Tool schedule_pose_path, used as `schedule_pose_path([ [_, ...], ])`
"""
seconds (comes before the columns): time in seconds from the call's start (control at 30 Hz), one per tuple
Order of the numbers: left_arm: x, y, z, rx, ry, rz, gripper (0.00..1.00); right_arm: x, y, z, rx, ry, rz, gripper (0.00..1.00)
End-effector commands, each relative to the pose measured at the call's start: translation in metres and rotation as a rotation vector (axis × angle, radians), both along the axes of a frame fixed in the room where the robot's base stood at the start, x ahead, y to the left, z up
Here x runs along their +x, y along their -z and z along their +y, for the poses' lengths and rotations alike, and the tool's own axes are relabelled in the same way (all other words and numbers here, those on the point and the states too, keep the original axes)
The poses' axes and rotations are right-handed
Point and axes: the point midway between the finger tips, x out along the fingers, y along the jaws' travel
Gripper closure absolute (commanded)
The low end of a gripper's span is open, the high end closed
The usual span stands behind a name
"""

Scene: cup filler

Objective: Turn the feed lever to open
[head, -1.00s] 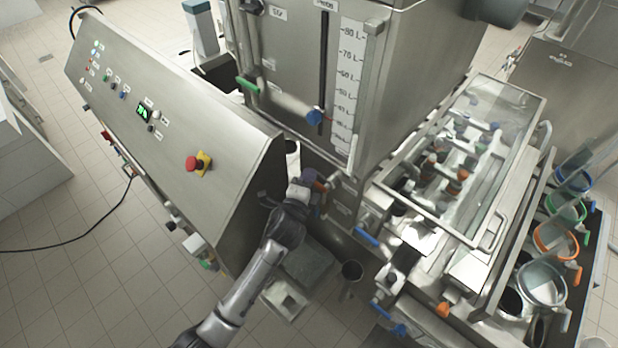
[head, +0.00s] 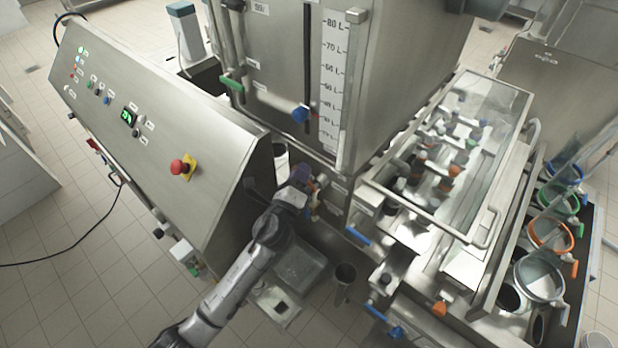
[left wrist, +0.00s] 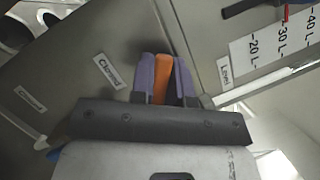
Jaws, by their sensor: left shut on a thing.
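An orange lever handle (left wrist: 163,79) shows in the left wrist view between the two purple fingers of my left gripper (left wrist: 164,82). The fingers lie against it on both sides, so the gripper is shut on it. In the head view my left gripper (head: 301,178) is at the low front of the steel tank, beside the control box. Only a small orange bit of the lever shows there, at the fingers. The lever's pivot is hidden, and I cannot read a feed label. My right gripper is in neither view.
The control box (head: 150,140) with a red stop button (head: 181,167) stands close left of my arm. The tank (head: 400,70) rises behind the gripper.

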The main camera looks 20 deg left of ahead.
Motion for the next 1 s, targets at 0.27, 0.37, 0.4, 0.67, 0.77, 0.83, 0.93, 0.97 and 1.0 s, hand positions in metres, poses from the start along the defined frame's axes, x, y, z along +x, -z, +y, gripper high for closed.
schedule_pose_path([
  [0.27, -0.007, -0.008, 0.001, 0.256, -0.014, -0.078, 1.00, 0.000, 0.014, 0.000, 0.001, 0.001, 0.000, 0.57],
  [0.37, -0.008, -0.011, -0.003, 0.346, -0.015, -0.105, 1.00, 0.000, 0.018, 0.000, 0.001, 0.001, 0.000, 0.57],
  [0.4, -0.008, -0.012, -0.005, 0.383, -0.014, -0.116, 1.00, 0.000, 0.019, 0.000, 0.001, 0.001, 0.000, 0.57],
  [0.67, -0.011, -0.018, -0.015, 0.608, -0.014, -0.184, 1.00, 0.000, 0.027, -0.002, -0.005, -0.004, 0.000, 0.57],
  [0.77, -0.012, -0.019, -0.019, 0.682, -0.015, -0.206, 1.00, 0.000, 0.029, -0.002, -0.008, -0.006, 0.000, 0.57],
  [0.83, -0.013, -0.020, -0.021, 0.728, -0.014, -0.220, 1.00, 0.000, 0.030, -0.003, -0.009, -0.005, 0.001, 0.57],
  [0.93, -0.014, -0.021, -0.024, 0.787, -0.014, -0.238, 1.00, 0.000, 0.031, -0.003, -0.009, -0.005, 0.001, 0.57],
  [0.97, -0.014, -0.021, -0.025, 0.802, -0.013, -0.244, 1.00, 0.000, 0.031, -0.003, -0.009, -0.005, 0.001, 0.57],
  [1.0, -0.014, -0.022, -0.026, 0.822, -0.014, -0.249, 1.00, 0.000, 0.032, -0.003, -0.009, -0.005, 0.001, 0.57],
])
